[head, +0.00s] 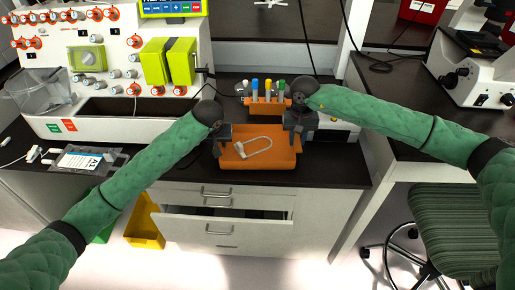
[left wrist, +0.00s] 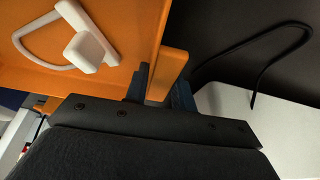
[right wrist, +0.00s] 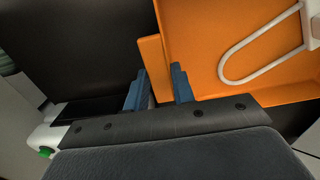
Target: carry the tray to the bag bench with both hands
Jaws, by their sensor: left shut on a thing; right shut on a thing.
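The orange tray (head: 228,160) is at the front edge of the black bench top in the head view, with a white looped clamp or tube piece (head: 262,143) lying in it. My left gripper (head: 217,146) is shut on the tray's left side. In the left wrist view, the fingers (left wrist: 160,88) close around a raised orange tab on the tray rim (left wrist: 174,66). My right gripper (head: 297,138) is shut on the tray's right side. In the right wrist view, its fingers (right wrist: 160,88) straddle the matching orange tab (right wrist: 151,62). Whether the tray touches the bench cannot be told.
An orange rack with colored-cap tubes (head: 267,105) stands just behind the tray. The cell processor machine (head: 120,80) fills the left, with a flat bag (head: 85,160) on the bench before it. A drawer (head: 220,228) is partly open below. A microscope (head: 478,80) and striped chair (head: 450,215) are right.

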